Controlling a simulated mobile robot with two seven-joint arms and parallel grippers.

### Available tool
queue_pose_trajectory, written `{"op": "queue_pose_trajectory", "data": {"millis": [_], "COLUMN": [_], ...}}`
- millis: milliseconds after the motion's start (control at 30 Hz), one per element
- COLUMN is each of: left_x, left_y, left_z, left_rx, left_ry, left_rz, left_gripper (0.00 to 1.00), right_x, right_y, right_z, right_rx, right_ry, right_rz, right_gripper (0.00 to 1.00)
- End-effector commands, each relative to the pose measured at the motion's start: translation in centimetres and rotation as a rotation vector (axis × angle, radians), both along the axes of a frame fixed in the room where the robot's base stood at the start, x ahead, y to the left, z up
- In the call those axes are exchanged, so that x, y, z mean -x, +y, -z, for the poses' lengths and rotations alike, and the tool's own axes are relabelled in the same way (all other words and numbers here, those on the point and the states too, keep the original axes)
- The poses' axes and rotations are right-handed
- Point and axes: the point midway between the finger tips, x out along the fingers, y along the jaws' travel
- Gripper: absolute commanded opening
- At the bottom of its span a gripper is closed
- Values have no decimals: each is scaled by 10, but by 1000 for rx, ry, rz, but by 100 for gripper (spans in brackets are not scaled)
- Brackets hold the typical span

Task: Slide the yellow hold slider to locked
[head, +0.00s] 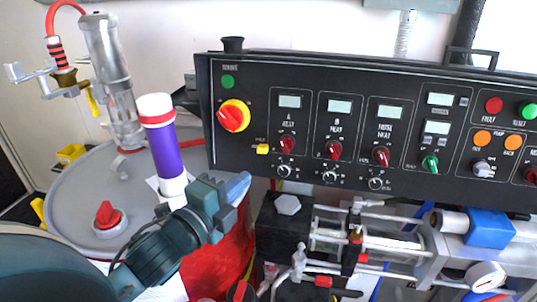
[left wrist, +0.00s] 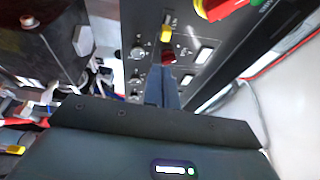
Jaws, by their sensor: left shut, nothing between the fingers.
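The small yellow hold slider (head: 262,149) sits on the lower left of the black control panel (head: 236,175), below the red-and-yellow rotary switch and left of the first red heat knob. It also shows near the top of the left wrist view (left wrist: 166,34). My left gripper (head: 240,186) is shut and empty, below and a little left of the slider in the head view, apart from it in the picture. In the left wrist view its closed fingertips (left wrist: 163,70) point towards the panel, just below a red knob. The slider's lettering is too small to read. My right gripper is not in view.
The red-and-yellow rotary switch (head: 234,116) sits just above left of the slider. Red heat knobs (head: 287,145) stick out to its right. A purple-and-white cylinder (head: 164,147) stands on the grey drum lid (head: 75,190) left of the panel. Pump hardware fills the space below.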

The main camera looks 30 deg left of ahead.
Motion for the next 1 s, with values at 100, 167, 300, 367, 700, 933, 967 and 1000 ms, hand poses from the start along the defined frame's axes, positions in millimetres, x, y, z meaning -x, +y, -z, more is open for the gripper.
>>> {"op": "queue_pose_trajectory", "data": {"millis": [100,167,300,367,700,933,967,1000], "left_x": [-2,-5,-15,-21,-78,-98,-99,-99], "left_y": [0,-1,-2,-2,-7,-9,-9,-9], "left_z": [1,3,5,5,-3,-1,-1,0], "left_rx": [1,2,3,2,3,2,2,2], "left_ry": [-2,-3,-8,-8,-2,-1,-1,0], "left_rz": [1,1,2,2,0,2,2,2], "left_gripper": [0,0,0,0,0,0,0,0], "right_x": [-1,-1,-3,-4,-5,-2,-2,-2], "right_y": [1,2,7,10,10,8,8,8], "right_z": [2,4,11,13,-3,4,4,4], "right_rx": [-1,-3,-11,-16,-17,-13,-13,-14], "right_ry": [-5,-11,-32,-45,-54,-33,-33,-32], "right_rz": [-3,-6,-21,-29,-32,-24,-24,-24], "right_gripper": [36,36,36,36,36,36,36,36]}}
